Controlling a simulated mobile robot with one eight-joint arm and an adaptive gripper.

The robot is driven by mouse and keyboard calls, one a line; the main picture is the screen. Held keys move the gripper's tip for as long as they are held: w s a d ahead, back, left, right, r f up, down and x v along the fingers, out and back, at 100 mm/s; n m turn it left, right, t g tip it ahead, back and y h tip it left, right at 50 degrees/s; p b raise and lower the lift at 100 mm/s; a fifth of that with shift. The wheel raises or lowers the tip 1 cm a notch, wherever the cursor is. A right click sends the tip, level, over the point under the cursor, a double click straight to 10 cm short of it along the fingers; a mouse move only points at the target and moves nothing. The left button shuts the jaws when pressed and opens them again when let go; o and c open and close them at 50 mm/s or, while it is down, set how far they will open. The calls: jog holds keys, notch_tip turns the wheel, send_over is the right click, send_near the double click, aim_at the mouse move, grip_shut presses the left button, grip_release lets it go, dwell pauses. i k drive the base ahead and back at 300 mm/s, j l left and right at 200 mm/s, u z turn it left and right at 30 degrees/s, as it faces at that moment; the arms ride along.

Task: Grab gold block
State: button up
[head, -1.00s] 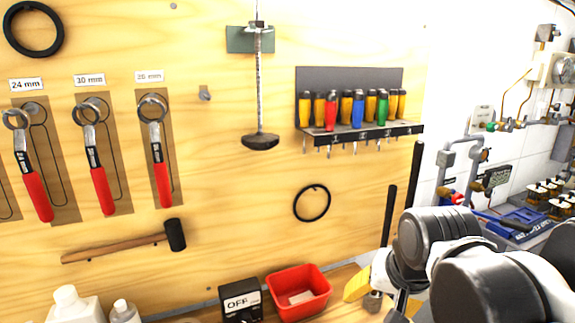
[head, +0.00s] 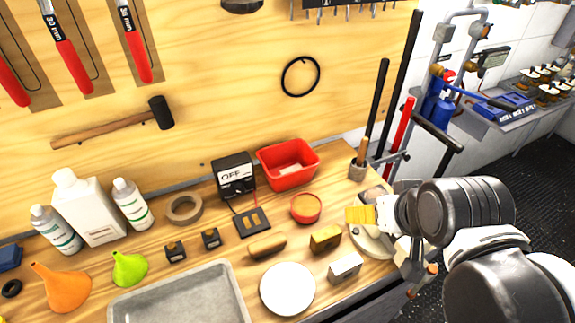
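The gold block (head: 325,239) is a small yellow-gold box on the wooden workbench, right of centre in the head view. A white block sits just below it and a tan rounded piece to its left. My gripper (head: 362,215) is at the right, to the right of and a little above the block in the picture, apart from it. A yellow ribbed piece shows at its end; I cannot tell whether it is a finger or something held. My arm hides part of the gripper.
Around the block are a white round plate (head: 287,288), a white block (head: 345,267), a red-rimmed bowl (head: 306,208) and a tan rounded piece (head: 267,246). A red bin (head: 288,165) and an OFF meter (head: 235,175) stand behind. A grey tray (head: 180,298) is at front left.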

aim_at(322, 240)
jog(key=k+j+u, duration=0.3)
jog(key=k+j, duration=0.15)
jog(key=j, duration=0.2)
jog(key=k+j+u, duration=0.15)
jog(key=j, duration=0.25)
jog(key=k+j+u, duration=0.15)
jog(key=k+j, duration=0.15)
jog(key=j, duration=0.1)
